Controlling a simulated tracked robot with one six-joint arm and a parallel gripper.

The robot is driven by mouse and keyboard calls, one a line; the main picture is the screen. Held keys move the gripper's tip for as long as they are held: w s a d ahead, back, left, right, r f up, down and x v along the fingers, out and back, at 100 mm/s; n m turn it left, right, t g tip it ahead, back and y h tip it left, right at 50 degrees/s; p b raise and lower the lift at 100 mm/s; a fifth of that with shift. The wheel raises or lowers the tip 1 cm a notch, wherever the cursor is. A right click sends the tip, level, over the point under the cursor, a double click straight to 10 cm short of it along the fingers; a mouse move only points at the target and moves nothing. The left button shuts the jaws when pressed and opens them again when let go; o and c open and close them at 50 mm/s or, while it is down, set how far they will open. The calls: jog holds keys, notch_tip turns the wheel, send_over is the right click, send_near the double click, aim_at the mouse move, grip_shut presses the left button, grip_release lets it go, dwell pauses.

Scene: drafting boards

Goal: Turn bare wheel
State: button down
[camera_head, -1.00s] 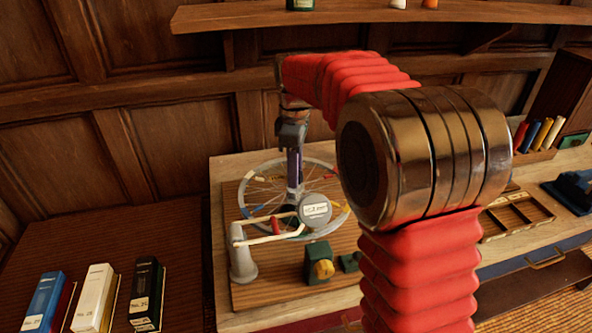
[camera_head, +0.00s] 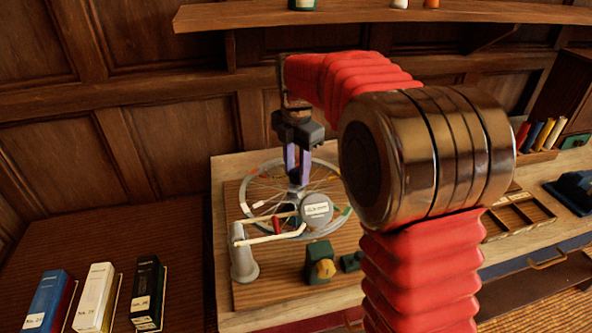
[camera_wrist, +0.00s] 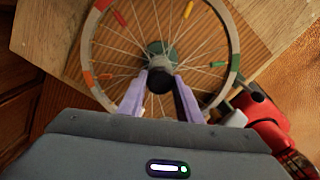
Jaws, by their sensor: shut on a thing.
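The bare wheel (camera_head: 262,233) lies flat on a wooden board, with thin spokes and coloured marks on its rim. It also shows in the wrist view (camera_wrist: 236,50), with its grey-green hub (camera_wrist: 160,52) near the middle. My gripper (camera_head: 297,186) points down over the hub. In the wrist view its two lilac fingers (camera_wrist: 160,77) are shut on a dark round knob (camera_wrist: 159,83) at the hub. The fingers hide part of the hub. A round labelled dial (camera_head: 316,208) on a pale arm (camera_head: 272,239) sits beside the wheel's near side.
A grey post (camera_head: 243,262) and a green block with a yellow knob (camera_head: 320,262) stand in front of the wheel. Several books (camera_head: 95,297) stand at left. A divided wooden tray (camera_head: 508,217) lies at right. A shelf (camera_head: 380,14) runs above.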

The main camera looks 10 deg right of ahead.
jog(key=shift+d+r+n, duration=0.1)
jog(key=shift+n, duration=1.5)
jog(key=shift+w, duration=0.1)
jog(key=c, duration=1.3)
grip_release()
notch_tip(320, 180, up, 14)
jog(key=shift+f, duration=0.2)
